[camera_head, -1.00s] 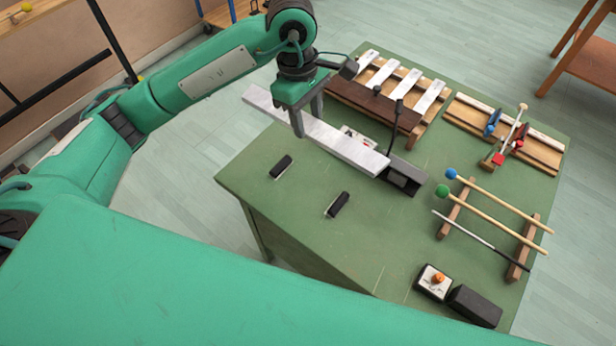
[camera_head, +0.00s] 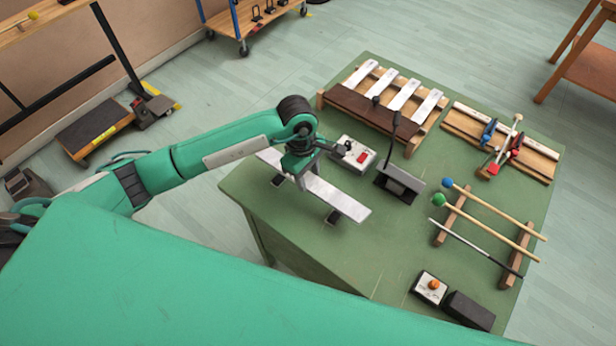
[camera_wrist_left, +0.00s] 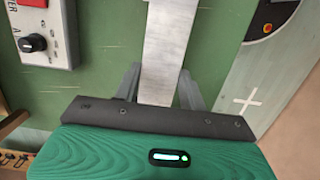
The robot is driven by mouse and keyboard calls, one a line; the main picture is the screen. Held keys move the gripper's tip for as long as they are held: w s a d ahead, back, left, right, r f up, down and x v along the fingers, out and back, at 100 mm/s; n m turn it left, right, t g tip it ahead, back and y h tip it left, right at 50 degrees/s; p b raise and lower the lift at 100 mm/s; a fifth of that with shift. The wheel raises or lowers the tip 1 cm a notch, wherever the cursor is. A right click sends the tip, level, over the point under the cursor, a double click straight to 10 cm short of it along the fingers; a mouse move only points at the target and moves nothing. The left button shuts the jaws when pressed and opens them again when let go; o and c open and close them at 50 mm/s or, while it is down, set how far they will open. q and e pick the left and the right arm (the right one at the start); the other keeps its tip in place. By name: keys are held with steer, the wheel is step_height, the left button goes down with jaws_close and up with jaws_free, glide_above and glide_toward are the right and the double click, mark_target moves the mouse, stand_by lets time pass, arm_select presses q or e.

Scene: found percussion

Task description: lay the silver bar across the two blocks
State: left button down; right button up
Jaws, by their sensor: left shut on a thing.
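The silver bar (camera_head: 340,198) is a long flat bar, roughly level, over the near left part of the green table. My left gripper (camera_head: 300,178) is shut on it near its middle; in the left wrist view the bar (camera_wrist_left: 170,45) runs between the two fingers (camera_wrist_left: 159,88). The two black blocks show partly from under the bar: the left block (camera_head: 277,181) and the right block (camera_head: 332,217). The bar hides their upper parts. I cannot tell whether it touches them. My right gripper is not in view.
A white box with a red button (camera_head: 354,154) and a dark stand (camera_head: 400,182) are beyond the bar. A xylophone-like rack (camera_head: 367,105) stands at the back, mallets (camera_head: 490,210) on wooden supports at right. The table's front middle (camera_head: 375,255) is clear.

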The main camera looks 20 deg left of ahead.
mark_target(307, 180)
arm_select(q)
steer(key=shift+f, duration=1)
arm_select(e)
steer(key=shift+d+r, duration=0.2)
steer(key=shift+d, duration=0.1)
arm_select(q)
steer(key=shift+f+b, duration=0.6)
steer(key=shift+b, duration=0.15)
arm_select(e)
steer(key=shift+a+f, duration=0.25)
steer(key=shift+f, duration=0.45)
arm_select(q)
steer(key=c, duration=0.8)
jaws_free()
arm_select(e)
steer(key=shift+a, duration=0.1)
